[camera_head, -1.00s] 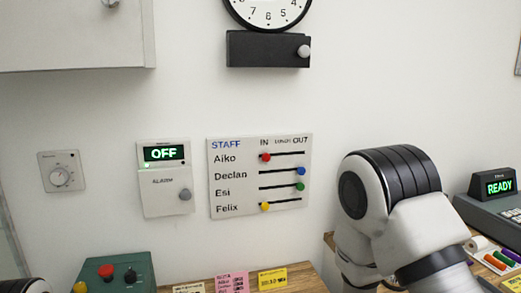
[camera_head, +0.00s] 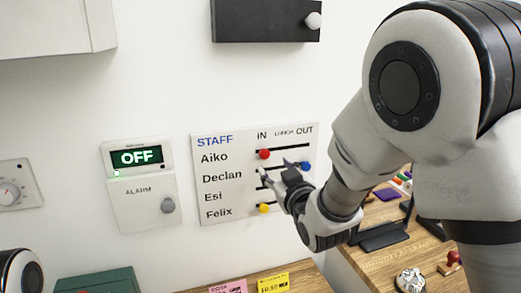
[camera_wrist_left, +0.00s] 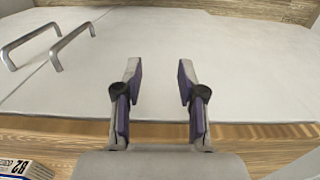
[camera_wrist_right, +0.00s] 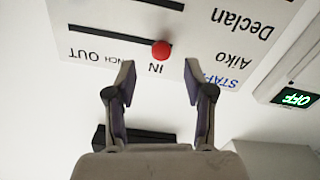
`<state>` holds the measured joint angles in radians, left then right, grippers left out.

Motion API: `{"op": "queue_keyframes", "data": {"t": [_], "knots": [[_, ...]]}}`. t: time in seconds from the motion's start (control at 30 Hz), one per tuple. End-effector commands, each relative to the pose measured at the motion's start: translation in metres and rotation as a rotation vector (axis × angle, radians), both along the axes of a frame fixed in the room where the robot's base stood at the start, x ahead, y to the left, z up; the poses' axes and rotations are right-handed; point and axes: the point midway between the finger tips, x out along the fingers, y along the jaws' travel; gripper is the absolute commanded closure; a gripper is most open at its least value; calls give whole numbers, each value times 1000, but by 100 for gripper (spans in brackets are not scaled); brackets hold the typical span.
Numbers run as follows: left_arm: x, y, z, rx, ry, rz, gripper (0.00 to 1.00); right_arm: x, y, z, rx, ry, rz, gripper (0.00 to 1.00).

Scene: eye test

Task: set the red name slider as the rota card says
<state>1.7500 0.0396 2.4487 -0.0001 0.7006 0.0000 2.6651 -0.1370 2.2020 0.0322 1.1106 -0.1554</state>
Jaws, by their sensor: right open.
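The white staff board (camera_head: 216,150) hangs on the wall with sliders for Aiko, Declan, Esi and Felix. The red slider knob (camera_head: 264,154) is in Aiko's row, at the IN end of its slot. My right gripper (camera_head: 274,170) is in front of the board, just below the red knob, open and empty. In the right wrist view the red knob (camera_wrist_right: 161,49) shows upside down, beyond and between the open fingertips. The pink rota card (camera_head: 228,287) is cut off by the lower picture edge; its writing below the heading is hidden. My left gripper (camera_wrist_left: 159,70) is open and empty.
The blue knob (camera_head: 305,166) is at OUT and the yellow knob (camera_head: 264,208) at IN; my gripper hides the green one. An alarm panel (camera_head: 142,190) reading OFF is left of the board. A black box (camera_head: 262,20) is above. A yellow card (camera_head: 273,284) is beside the pink one.

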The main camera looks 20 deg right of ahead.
Motion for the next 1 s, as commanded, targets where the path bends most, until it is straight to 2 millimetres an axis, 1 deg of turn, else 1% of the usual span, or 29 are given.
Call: {"op": "queue_keyframes", "data": {"t": [0.07,0.3,0.4,0.5,0.67,0.7,0.77,0.8,0.83,1.0], "knots": [[-1,0,8,0,3,0,60,11,0,3,0,1,0,47],[-1,0,26,0,3,0,60,57,2,2,2,3,-1,47],[0,0,29,0,2,0,60,68,2,0,1,3,-1,47],[0,0,29,0,2,0,60,73,2,-1,0,2,-1,47],[0,0,28,0,2,0,60,73,2,-1,0,2,-1,47],[-1,0,28,0,2,0,60,73,2,-1,0,2,-1,54],[-1,0,28,0,2,0,60,73,2,-1,0,2,-1,75],[-1,0,28,0,2,0,60,73,2,-1,0,2,-1,89],[-1,0,28,0,2,0,60,73,2,-1,0,2,-1,100],[0,0,28,0,2,0,60,73,2,-2,1,3,-1,100]]}}
